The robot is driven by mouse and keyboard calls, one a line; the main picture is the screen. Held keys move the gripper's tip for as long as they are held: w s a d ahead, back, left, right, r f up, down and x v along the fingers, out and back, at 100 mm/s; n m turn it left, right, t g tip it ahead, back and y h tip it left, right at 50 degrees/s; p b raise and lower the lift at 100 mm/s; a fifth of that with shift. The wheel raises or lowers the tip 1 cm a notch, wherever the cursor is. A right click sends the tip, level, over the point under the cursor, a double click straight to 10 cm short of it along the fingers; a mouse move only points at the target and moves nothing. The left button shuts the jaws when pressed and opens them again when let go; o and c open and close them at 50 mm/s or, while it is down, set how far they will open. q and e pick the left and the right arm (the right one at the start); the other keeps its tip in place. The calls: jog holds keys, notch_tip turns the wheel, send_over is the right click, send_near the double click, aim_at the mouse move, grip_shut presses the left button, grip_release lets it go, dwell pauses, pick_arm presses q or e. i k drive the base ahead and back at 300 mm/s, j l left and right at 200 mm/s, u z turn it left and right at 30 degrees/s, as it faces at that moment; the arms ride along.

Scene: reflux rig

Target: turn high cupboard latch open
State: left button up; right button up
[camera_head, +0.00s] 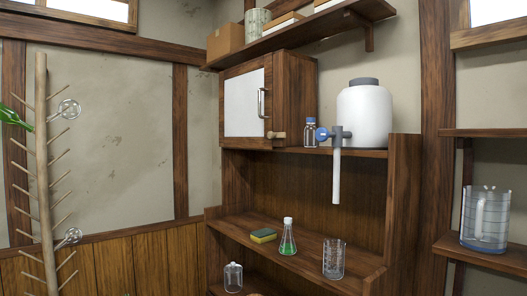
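The high cupboard (296,95) is a wooden box on the wall unit with a white door (245,103). The door looks closed. A metal bar handle (262,102) stands upright at the door's right side. The latch (276,135), a small light wooden piece, lies roughly horizontal at the door's lower right corner. Neither of my grippers is in view, so whether they are open or shut does not show.
Right of the cupboard stand a blue-capped bottle (311,132) and a white tank (364,115) with a tap. Below, a shelf holds a sponge (263,236), a green flask (288,240) and a beaker (333,260). A drying rack (43,160) stands left.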

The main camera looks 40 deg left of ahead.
aim_at(271, 135)
jog(key=u, duration=1.1)
